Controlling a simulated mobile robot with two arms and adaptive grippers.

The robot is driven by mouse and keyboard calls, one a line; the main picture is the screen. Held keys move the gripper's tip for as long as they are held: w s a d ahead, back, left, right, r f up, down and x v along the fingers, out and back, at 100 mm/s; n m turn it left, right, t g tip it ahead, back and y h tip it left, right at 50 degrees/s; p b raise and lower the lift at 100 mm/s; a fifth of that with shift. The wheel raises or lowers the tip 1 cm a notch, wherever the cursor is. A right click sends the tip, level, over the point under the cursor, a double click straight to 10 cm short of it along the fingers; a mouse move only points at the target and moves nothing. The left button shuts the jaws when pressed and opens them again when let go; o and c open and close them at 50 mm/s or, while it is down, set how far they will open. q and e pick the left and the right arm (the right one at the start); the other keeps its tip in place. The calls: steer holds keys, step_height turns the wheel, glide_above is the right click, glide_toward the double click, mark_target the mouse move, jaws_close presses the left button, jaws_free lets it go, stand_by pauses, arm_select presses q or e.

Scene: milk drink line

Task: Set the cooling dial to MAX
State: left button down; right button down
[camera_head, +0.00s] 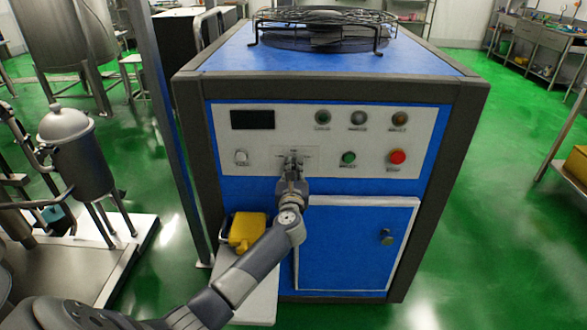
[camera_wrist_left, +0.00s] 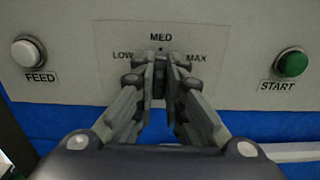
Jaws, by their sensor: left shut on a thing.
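The cooling dial (camera_wrist_left: 160,74) is on the white control panel (camera_head: 270,118) of the blue machine, below the MED mark and between LOW and MAX. My left gripper (camera_head: 291,162) reaches up to the panel, its fingers shut on the dial from both sides. In the left wrist view the two fingertips (camera_wrist_left: 160,68) close around it and hide most of it. I cannot clearly read where its pointer stands. The LOW, MED and MAX labels (camera_wrist_left: 161,37) stay readable around the fingertips. My right gripper is not in view.
The white FEED button (camera_wrist_left: 28,50) is left of the dial, the green START button (camera_wrist_left: 291,62) right. A red button (camera_head: 397,157) is farther right. A yellow object (camera_head: 246,230) sits beside my forearm. The blue door (camera_head: 350,245) is below the panel.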

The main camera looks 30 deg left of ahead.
arm_select(q)
steer(key=shift+d+r+m+p, duration=0.1)
steer(key=shift+m+p, duration=1.1)
steer(key=m+p, duration=0.2)
steer(key=shift+w+d+m, duration=0.1)
steer(key=shift+m, duration=0.2)
steer(key=shift+w+d+f+m+p, duration=0.1)
steer(key=shift+f+m+p, duration=0.1)
steer(key=shift+m+p, duration=1.05)
steer(key=shift+d+f+m+p, duration=0.15)
steer(key=shift+m+p, duration=0.25)
steer(key=shift+m, duration=1.65)
steer(key=shift+f, duration=0.1)
steer(key=c, duration=1.7)
jaws_free()
steer(key=shift+o, duration=0.2)
